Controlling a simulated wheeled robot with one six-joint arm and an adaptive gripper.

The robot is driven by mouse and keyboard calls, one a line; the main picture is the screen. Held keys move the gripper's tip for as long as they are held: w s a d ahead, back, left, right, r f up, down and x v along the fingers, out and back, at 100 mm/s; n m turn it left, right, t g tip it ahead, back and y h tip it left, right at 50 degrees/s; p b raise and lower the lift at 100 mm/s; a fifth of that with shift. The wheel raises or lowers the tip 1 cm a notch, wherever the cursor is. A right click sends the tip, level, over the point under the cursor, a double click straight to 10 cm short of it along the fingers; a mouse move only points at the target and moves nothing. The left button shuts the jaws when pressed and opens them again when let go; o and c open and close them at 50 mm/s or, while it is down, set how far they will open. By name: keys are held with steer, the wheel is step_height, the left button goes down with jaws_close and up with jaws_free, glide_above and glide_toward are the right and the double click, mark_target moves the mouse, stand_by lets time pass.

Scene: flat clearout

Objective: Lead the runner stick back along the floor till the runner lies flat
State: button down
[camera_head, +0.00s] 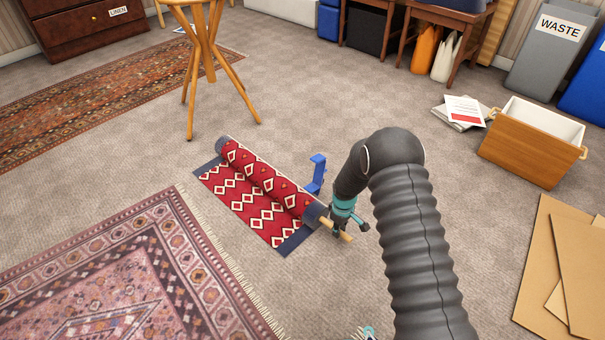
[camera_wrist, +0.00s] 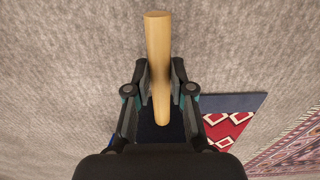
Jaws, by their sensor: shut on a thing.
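The red runner (camera_head: 255,211) with white diamonds and dark blue ends lies partly unrolled on the carpet. Its rolled part (camera_head: 265,180) runs along the far right side, and a flat strip shows in front of it. The wooden runner stick (camera_head: 344,235) pokes out of the roll's near right end. My gripper (camera_head: 338,226) is shut on this stick end, low over the floor. In the wrist view the stick (camera_wrist: 157,60) passes between both fingers, and a corner of the runner (camera_wrist: 228,125) shows at lower right. The roll itself is mostly hidden there by my gripper.
A blue bracket-shaped object (camera_head: 317,175) stands just behind the roll. A pink patterned rug (camera_head: 120,270) with fringe lies at front left. A wooden stool (camera_head: 207,70) stands behind the runner. A wooden crate (camera_head: 530,150) and cardboard sheets (camera_head: 545,270) are at right. Bare carpet lies behind the roll.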

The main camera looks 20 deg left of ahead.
steer(key=shift+w+d, duration=0.25)
steer(key=shift+w, duration=0.3)
steer(key=shift+w+d, duration=0.2)
steer(key=shift+w, duration=0.35)
steer(key=shift+w+d, duration=0.4)
steer(key=shift+w, duration=0.55)
steer(key=shift+w+d, duration=0.35)
steer(key=shift+w, duration=0.55)
steer(key=shift+w+d, duration=0.4)
steer(key=shift+w, duration=0.55)
steer(key=shift+w+d, duration=0.4)
steer(key=shift+w, duration=0.5)
steer(key=shift+w+d, duration=0.35)
steer(key=shift+w, duration=0.6)
steer(key=shift+w+d, duration=0.4)
steer(key=shift+w, duration=0.5)
steer(key=shift+w, duration=0.1)
steer(key=shift+w+d, duration=0.35)
steer(key=shift+w, duration=0.55)
steer(key=shift+w+d, duration=0.4)
steer(key=shift+w, duration=0.45)
steer(key=shift+w+d, duration=0.35)
steer(key=shift+w, duration=0.55)
